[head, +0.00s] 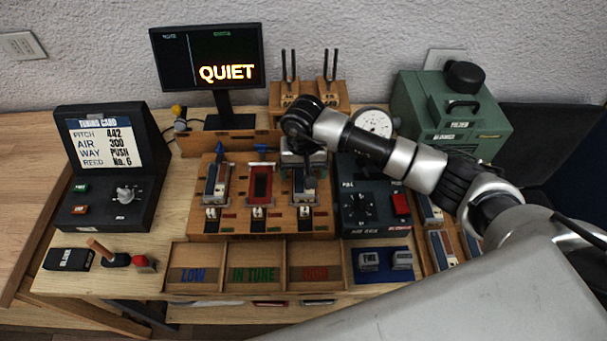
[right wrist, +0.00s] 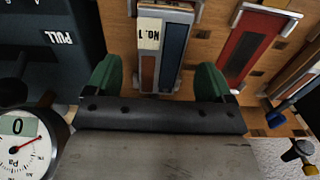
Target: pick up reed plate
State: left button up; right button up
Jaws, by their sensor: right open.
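A reed plate labelled No. 1 (right wrist: 173,48) shows in the right wrist view, with a cream label, a brown strip and a dark blue strip in a metal frame. In the head view this reed plate (head: 305,187) lies in the right-hand slot of the wooden block (head: 264,228), its far end hidden by my gripper. My right gripper (head: 304,160) is over it; in the right wrist view its green fingertips (right wrist: 158,78) are apart, one on each side of the plate. I cannot tell whether they touch it. My left gripper is not in view.
The block also holds a red plate (head: 260,185) and another reed plate (head: 216,184). A dark pull box (head: 362,207) and a round gauge (head: 374,123) stand close on the right. In front are trays marked LOW, IN TUNE and a red word (head: 315,256). The monitor (head: 207,58) reads QUIET.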

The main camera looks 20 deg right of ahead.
jog(key=shift+f, duration=1)
jog(key=c, duration=1.1)
jog(key=shift+r, duration=0.15)
jog(key=r, duration=0.1)
jog(key=r+b, duration=0.2)
jog(key=r, duration=0.1)
jog(key=shift+s+d, duration=0.15)
jog(key=shift+d, duration=0.1)
jog(key=s+d+r+b, duration=0.1)
jog(key=s+r, duration=0.1)
jog(key=s, duration=0.1)
jog(key=s+d+r+b, duration=0.1)
jog(key=s+d+r, duration=0.1)
jog(key=s, duration=0.1)
jog(key=s+d+r+b, duration=0.1)
jog(key=s+d+r, duration=0.1)
jog(key=s, duration=0.2)
jog(key=shift+d+r, duration=0.2)
jog(key=shift+r, duration=0.2)
